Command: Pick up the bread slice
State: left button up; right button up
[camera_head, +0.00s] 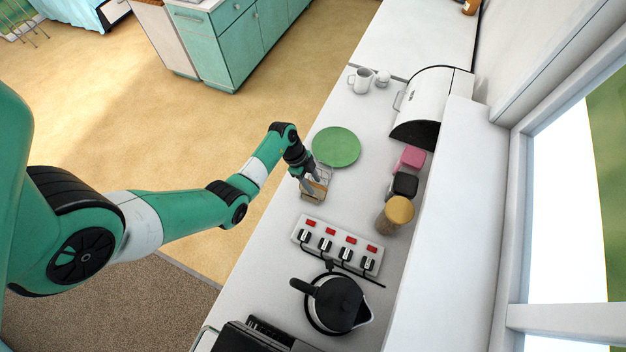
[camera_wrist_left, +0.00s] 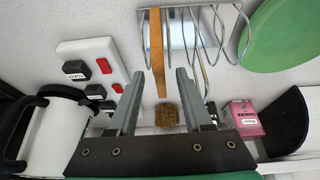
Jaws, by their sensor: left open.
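The bread slice (camera_head: 317,187) stands on edge in a wire toast rack (camera_head: 309,197) on the white counter. In the left wrist view the slice (camera_wrist_left: 157,52) shows as a thin brown strip among the wire loops of the rack (camera_wrist_left: 203,50). My left gripper (camera_head: 311,182) is at the rack, pointing down. Its two fingers (camera_wrist_left: 159,75) are open, and the slice's near end shows between them with a gap on each side. Whether a finger touches the rack I cannot tell. My right gripper is not in view.
A green plate (camera_head: 336,147) lies just beyond the rack. A power strip (camera_head: 337,245) and a kettle (camera_head: 337,303) stand on the near side. A pink box (camera_head: 410,158), a black container (camera_head: 403,186), a yellow-lidded jar (camera_head: 399,211) and a bread bin (camera_head: 424,95) line the right.

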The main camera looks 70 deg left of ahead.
pick_arm(q)
jog(key=shift+f, duration=0.3)
grip_shut()
jog(key=shift+r, duration=0.15)
